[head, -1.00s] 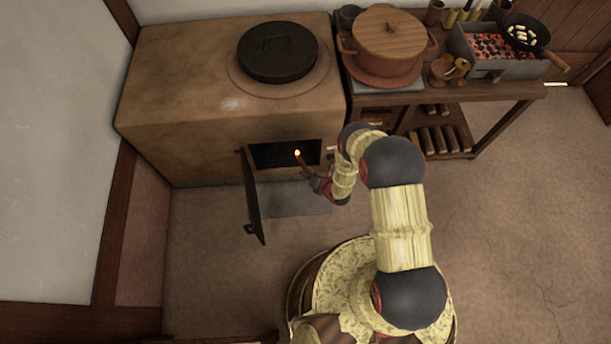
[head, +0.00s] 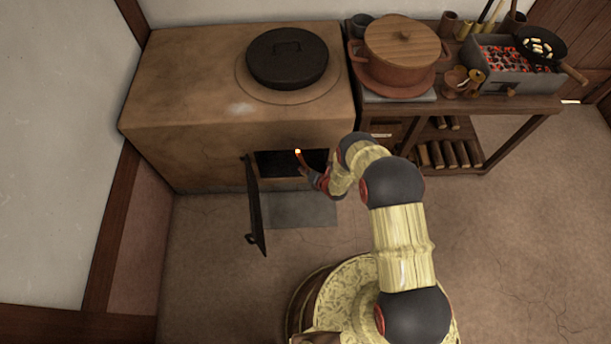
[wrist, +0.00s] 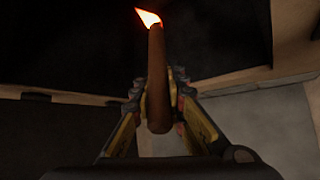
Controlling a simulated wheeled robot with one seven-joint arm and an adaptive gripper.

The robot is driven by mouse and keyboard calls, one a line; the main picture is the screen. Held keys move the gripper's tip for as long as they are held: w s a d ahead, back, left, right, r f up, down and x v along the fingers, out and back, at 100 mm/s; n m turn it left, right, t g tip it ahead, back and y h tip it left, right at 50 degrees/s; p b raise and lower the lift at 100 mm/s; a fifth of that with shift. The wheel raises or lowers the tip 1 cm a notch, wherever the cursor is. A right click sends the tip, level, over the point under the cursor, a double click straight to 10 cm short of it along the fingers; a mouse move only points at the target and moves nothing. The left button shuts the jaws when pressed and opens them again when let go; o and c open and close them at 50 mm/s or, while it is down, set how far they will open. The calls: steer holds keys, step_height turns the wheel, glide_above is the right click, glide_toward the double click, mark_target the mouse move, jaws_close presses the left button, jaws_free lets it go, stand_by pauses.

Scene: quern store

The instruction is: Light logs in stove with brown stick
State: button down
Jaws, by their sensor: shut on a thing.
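The brown stick (wrist: 157,85) is held between the fingers of my gripper (wrist: 160,95), and its far tip burns with a small orange flame. In the head view the glowing tip of the stick (head: 298,153) shows at the stove's open mouth, with my gripper (head: 313,176) just behind it. The stove (head: 190,110) is a tan clay block with its dark iron door (head: 256,205) swung open to the left. The inside of the firebox (head: 270,163) is dark. I cannot make out the logs in either view.
A black lidded pot (head: 287,60) sits on the stove top. To the right a wooden table (head: 510,103) holds a wooden-lidded pot (head: 402,48) and a brazier with glowing coals (head: 500,57). Cut wood (head: 455,155) lies on its lower shelf. The floor around my base is mostly clear.

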steer(key=w+a+f, duration=0.2)
steer(key=w+f, duration=0.1)
steer(key=w, duration=0.5)
steer(key=shift+w+a, duration=0.2)
steer(key=shift+w, duration=0.05)
stand_by(0.4)
steer(key=shift+s, duration=0.1)
stand_by(1.9)
steer(key=s+p, duration=0.1)
steer(key=s+r+p, duration=0.1)
steer(key=shift+s+d+r+p, duration=0.15)
steer(key=shift+s+d+p, duration=0.15)
steer(key=shift+d, duration=0.1)
steer(key=s+d+r+p, duration=0.1)
steer(key=s+r+p, duration=0.1)
steer(key=s, duration=0.4)
steer(key=s+d+r+p, duration=0.2)
steer(key=s+p, duration=0.3)
steer(key=shift+s+p, duration=0.3)
steer(key=shift+s, duration=0.1)
steer(key=shift+f, duration=0.1)
